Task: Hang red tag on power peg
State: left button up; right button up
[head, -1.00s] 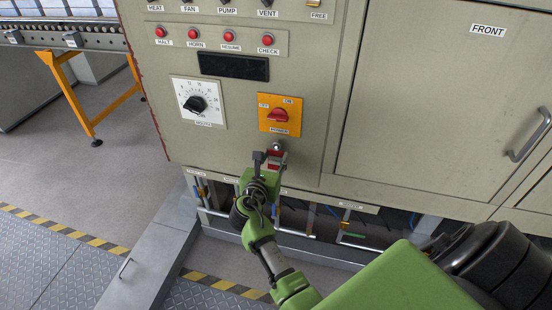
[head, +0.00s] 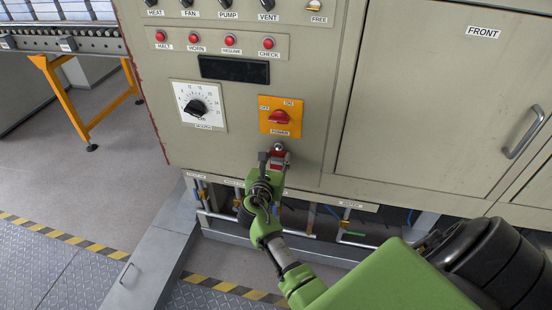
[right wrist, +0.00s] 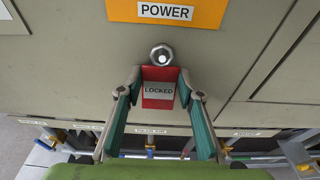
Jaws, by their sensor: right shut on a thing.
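The power peg (head: 278,147) is a round metal knob on the panel, just below the orange POWER switch plate (head: 281,116). It also shows in the right wrist view (right wrist: 161,54). The red tag (right wrist: 158,91) has a white LOCKED label and hangs upright between my fingertips, directly below the peg. Its top edge is at the peg's lower rim; I cannot tell whether the peg passes through it. My right gripper (head: 271,160) is shut on the tag, close to the panel. My left gripper is not in view.
Above are a black dial (head: 197,106), a dark display (head: 234,70) and a row of red buttons (head: 230,40). Pipes with yellow valves (head: 345,223) run in the recess below the panel. A cabinet door handle (head: 524,133) sticks out at right. Open floor lies at left.

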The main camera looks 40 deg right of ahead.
jog(key=o, duration=1)
jog(key=v, duration=0.7)
jog(key=s+a+f+m+g+y, duration=0.1)
jog(key=s+a+f+m+y, duration=0.2)
jog(key=f, duration=0.7)
jog(key=s+a+f+m+g+y, duration=0.15)
jog(key=s+a+f, duration=0.3)
jog(key=f, duration=0.65)
jog(key=s+a+f+m+g+y, duration=0.1)
jog(key=s+a+f+m+y, duration=0.2)
jog(key=f, duration=0.7)
jog(key=s+a+f+m+g+y, duration=0.3)
jog(key=s+f+m, duration=0.3)
jog(key=s+f, duration=0.8)
jog(key=s+f+m+g, duration=0.1)
jog(key=s+m, duration=0.2)
jog(key=s, duration=0.4)
jog(key=s+d+f+m+y, duration=0.1)
jog(key=s+m, duration=0.3)
jog(key=s, duration=0.4)
jog(key=s+f+m+g, duration=0.1)
jog(key=s+f+m, duration=0.2)
jog(key=s, duration=0.5)
jog(key=shift+s+d+g+p, duration=0.2)
jog(key=shift+d+g+p, duration=0.05)
jog(key=shift+g+p, duration=0.1)
